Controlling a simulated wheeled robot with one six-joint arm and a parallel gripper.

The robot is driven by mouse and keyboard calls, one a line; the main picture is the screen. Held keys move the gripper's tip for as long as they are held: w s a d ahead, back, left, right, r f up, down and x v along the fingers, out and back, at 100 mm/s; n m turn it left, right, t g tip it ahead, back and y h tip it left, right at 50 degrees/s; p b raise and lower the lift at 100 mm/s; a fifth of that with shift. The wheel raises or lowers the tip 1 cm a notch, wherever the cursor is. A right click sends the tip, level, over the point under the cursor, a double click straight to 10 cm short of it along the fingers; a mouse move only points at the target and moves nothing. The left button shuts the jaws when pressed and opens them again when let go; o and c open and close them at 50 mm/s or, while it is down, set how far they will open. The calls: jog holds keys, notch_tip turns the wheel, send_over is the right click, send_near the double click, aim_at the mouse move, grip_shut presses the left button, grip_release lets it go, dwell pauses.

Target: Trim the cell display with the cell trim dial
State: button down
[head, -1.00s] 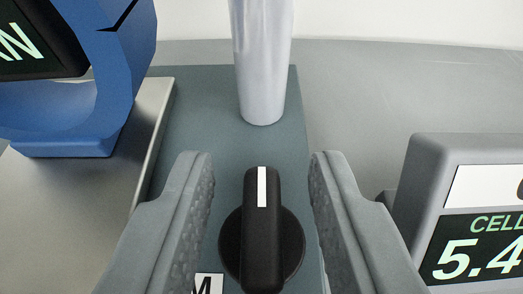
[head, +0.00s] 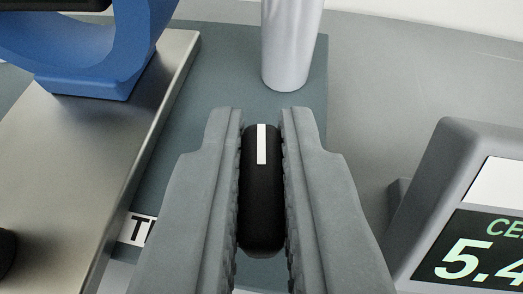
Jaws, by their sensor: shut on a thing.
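The cell trim dial (head: 261,205) is a black knob with a raised grip bar and a white pointer line, in the lower middle of the head view. My gripper (head: 262,140) is shut on the grip bar, one finger on each side. The pointer line points to the far side, up in the picture. The fingers hide the dial's round base and most of its label. The cell display (head: 480,246) is at the right edge, a grey box with a dark screen.
A silver column (head: 291,45) stands behind the dial. A blue curved part (head: 85,75) sits on a metal plate (head: 95,125) at the left. A white label (head: 138,229) is partly covered by the left finger. Bare grey surface lies between column and display.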

jog(key=shift+n+y, duration=0.6)
jog(key=shift+y, duration=0.1)
jog(key=c, duration=1.5)
grip_release()
jog(key=v, duration=1.7)
jog(key=shift+s, duration=0.2)
